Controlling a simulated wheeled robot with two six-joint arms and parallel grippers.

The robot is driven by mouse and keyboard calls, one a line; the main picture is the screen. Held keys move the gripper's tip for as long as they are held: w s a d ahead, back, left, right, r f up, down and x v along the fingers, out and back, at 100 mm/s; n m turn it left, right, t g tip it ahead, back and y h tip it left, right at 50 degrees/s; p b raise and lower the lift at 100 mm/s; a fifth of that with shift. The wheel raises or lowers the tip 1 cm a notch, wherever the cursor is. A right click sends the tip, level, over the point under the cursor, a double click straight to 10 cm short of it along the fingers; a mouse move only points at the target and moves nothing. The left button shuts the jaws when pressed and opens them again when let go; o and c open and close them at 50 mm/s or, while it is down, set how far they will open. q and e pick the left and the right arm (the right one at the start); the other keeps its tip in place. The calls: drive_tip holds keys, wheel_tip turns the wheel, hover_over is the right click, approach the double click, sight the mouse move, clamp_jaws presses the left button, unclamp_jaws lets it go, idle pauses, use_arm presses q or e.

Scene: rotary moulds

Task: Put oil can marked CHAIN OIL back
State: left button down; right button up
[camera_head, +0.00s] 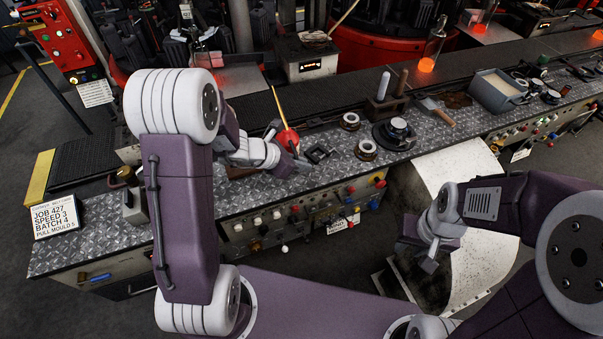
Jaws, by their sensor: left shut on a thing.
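A red oil can (287,138) with a long thin yellow spout is at the tip of my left arm, over the tread-plate bench top (325,175). My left gripper (291,158) is shut on the can, and its fingers hide part of the body. The spout points up and slightly left. I cannot read any marking on the can, nor tell whether its base touches the bench. My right gripper (428,262) is low in front of the bench, beside a curved pale metal chute (480,190), away from the can. Its finger opening is unclear.
A black square frame (317,155) lies just right of the can. Ring moulds (350,121), a round black fixture (394,133), a wooden-handled scraper (437,112) and a grey bin (497,91) stand further right. A job sign (55,217) is at the left end.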

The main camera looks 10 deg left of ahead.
use_arm(q)
wheel_tip(320, 180, down, 4)
drive_tip(key=shift+w+b, duration=0.15)
drive_tip(key=shift+b, duration=0.3)
drive_tip(key=shift+f, duration=0.15)
drive_tip(key=c, duration=1.5)
unclamp_jaws()
